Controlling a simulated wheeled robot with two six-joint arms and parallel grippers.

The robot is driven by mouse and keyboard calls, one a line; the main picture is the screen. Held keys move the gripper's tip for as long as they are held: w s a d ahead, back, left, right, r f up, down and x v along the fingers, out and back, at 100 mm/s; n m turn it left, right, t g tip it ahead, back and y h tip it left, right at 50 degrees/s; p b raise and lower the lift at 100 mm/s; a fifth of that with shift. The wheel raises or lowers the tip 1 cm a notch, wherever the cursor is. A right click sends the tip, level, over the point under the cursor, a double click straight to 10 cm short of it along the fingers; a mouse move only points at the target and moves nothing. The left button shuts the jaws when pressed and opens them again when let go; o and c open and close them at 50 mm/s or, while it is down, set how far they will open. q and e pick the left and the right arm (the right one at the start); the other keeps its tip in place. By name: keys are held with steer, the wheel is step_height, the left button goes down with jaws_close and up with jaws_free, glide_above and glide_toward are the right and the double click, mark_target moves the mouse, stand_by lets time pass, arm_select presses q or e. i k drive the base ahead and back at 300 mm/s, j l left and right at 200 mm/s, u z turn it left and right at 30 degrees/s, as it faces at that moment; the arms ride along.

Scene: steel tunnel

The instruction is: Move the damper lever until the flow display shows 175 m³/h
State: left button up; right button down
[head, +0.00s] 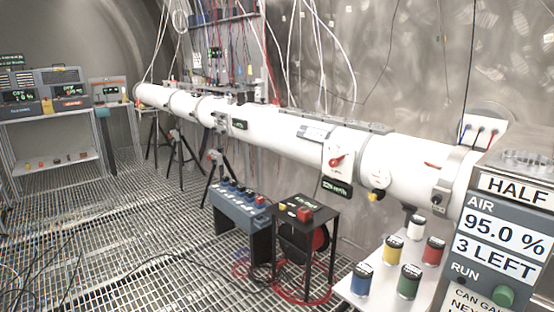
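A white plate (343,173) with a red lever (337,160) is mounted on the side of the long white pipe (273,139); I take this as the damper lever. The lever tilts up to the right. Just below the plate hangs a small black display (336,188) with green characters ending in what looks like m³/h; the number is too small to read surely. Neither of my grippers is in view, and nothing touches the lever.
A black stand with a red-topped box (304,213) and a blue-grey switch box (240,201) stand before the pipe. Several coloured cans stand on a white table (383,296) at lower right, beside a grey panel (508,240) reading 95.0 %. The grating floor at left is mostly clear, with some cables.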

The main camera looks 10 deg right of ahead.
mark_target(334, 163)
steer(key=i+j+u, duration=0.4)
steer(key=i+u, duration=0.15)
steer(key=i, duration=0.3)
